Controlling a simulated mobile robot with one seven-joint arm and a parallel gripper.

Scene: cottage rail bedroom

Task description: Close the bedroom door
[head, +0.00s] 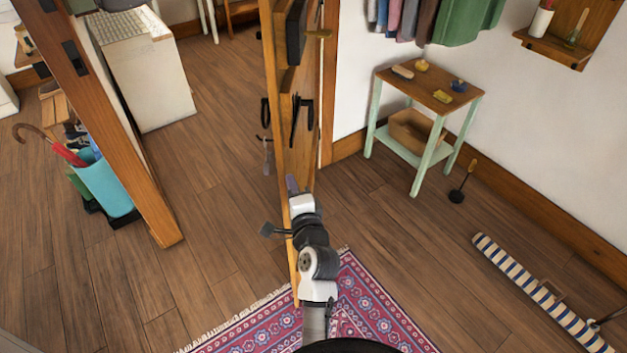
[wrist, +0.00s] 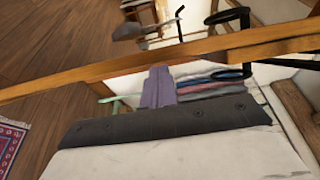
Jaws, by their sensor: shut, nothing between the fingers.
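The wooden bedroom door (head: 284,150) stands open and is seen nearly edge-on in the middle of the head view. Black handles or hooks (head: 296,120) show on it. In the wrist view its long edge (wrist: 60,83) crosses the picture. The wooden door post (head: 105,115) with dark metal plates stands to the left, with a wide gap between. My gripper (head: 292,184) is at the door, low in the head view; its purple-grey fingers (wrist: 159,85) are together and empty, close to the edge. I cannot tell whether they touch it.
A patterned rug (head: 375,300) lies below the door. A small green-legged table (head: 445,90) and a striped roll (head: 540,290) are at the right. A blue umbrella bin (head: 105,188) stands behind the post. The floor between post and door is clear.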

